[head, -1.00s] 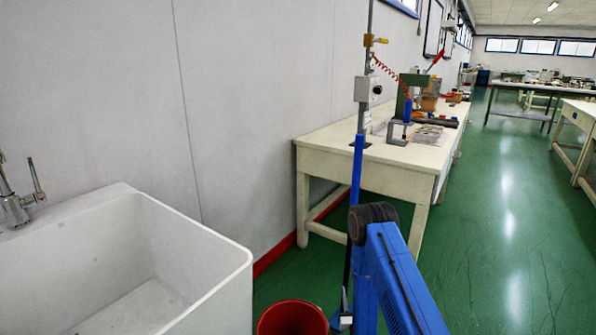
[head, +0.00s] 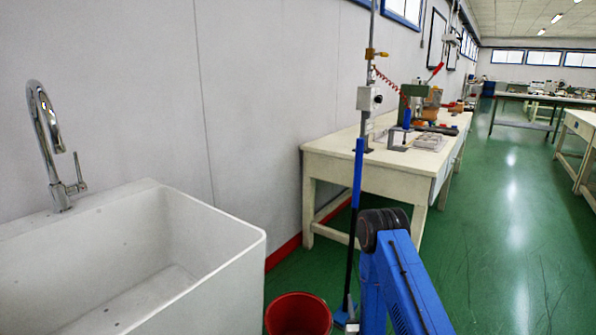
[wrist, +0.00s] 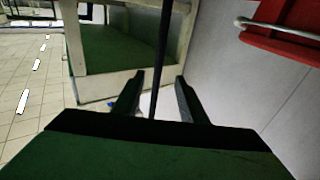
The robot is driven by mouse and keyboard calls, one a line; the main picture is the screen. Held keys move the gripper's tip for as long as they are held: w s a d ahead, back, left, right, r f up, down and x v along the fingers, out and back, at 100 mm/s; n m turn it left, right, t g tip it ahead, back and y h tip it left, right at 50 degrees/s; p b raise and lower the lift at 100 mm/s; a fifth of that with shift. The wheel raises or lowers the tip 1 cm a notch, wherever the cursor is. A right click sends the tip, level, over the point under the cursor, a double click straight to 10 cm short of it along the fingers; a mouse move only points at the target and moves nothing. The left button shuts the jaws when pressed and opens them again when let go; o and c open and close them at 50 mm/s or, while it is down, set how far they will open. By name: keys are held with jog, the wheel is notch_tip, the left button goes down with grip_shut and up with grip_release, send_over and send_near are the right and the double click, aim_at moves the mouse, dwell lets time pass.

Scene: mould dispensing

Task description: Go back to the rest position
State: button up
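My gripper shows in the wrist view (wrist: 157,84). Its two dark fingers are apart, with clear space between them. A thin dark pole (wrist: 161,50) shows between the fingers, with gaps on both sides; whether it lies between them or beyond cannot be told. In the head view my blue arm rises at the bottom centre, and my gripper does not show there. No rest position is marked in view.
A white sink (head: 235,270) with a chrome tap (head: 62,160) stands left. A red bucket (head: 298,314) and a blue-and-black broom-like pole (head: 357,185) stand close to my arm. A cream workbench (head: 400,172) stands behind. Green floor (head: 495,240) is clear at right.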

jog(key=w+r+g, duration=0.3)
jog(key=w+r, duration=0.1)
jog(key=r, duration=1.2)
jog(key=s+d+r+g, duration=0.1)
jog(key=s+r+g, duration=0.1)
jog(key=s+r, duration=0.4)
jog(key=s+d+r+g, duration=0.1)
jog(key=s+r+g, duration=0.15)
jog(key=r, duration=0.55)
jog(key=s+r+g, duration=0.1)
jog(key=s+r, duration=0.2)
jog(key=s, duration=0.4)
jog(key=s+d+r+g, duration=0.1)
jog(key=s+r, duration=0.3)
jog(key=s, duration=0.2)
jog(key=s+r+g, duration=0.1)
jog(key=s+r, duration=0.2)
jog(key=s, duration=0.4)
jog(key=s+d+r+g, duration=0.2)
jog(key=s+g, duration=0.1)
jog(key=s, duration=2.2)
jog(key=shift+s+r, duration=0.15)
jog(key=shift+g, duration=0.25)
